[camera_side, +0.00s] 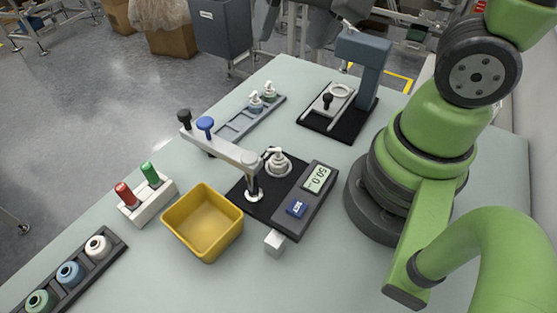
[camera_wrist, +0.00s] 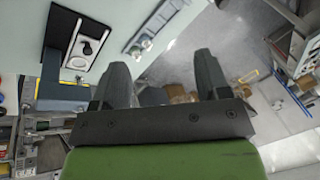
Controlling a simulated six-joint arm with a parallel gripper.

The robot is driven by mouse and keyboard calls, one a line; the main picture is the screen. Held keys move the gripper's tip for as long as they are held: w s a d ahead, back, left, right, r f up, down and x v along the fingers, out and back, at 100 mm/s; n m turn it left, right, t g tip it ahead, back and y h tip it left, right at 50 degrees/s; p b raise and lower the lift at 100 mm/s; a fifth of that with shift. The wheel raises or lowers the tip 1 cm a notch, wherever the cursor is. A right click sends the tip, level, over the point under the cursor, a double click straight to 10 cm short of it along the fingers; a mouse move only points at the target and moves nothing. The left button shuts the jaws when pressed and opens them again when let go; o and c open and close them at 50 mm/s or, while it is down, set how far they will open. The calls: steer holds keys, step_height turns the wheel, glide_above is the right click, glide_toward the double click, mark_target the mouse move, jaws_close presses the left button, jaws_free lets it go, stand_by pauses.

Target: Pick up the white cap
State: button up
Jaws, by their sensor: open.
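The white cap (camera_side: 98,245) sits in the dark cap rack (camera_side: 118,250) at the lower left of the side view. It is at the upper right end of the rack, beside a blue cap (camera_side: 70,272) and a green cap (camera_side: 40,300). My gripper (camera_wrist: 160,60) shows in the wrist view with its two dark fingers wide apart and nothing between them. The wrist view shows no cap rack, so my gripper is away from the white cap. I cannot make out my gripper in the side view.
A yellow bin (camera_side: 203,222) and a white holder with red and green pieces (camera_side: 147,199) stand near the rack. A grey press (camera_side: 368,70) and a bottle tray (camera_side: 235,128) are farther back.

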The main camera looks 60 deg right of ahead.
mark_target(278, 149)
steer(key=f+m+g, duration=0.1)
steer(key=f, duration=0.3)
steer(key=w+a+f+m+g, duration=0.1)
steer(key=f, duration=0.4)
steer(key=a+f+m+g+h, duration=0.1)
steer(key=f, duration=0.3)
steer(key=shift+w+a+f+m+g, duration=0.1)
steer(key=shift+w+f+m+g, duration=0.1)
steer(key=shift+w+m+g, duration=0.2)
steer(key=shift+s+f, duration=0.1)
steer(key=shift+f, duration=2.3)
steer(key=shift+s+d+f, duration=0.1)
steer(key=shift+s+f, duration=0.05)
steer(key=shift+f, duration=1.15)
steer(key=shift+s+d+f, duration=0.1)
steer(key=shift+f, duration=1.15)
steer(key=c, duration=0.8)
steer(key=shift+c, duration=0.2)
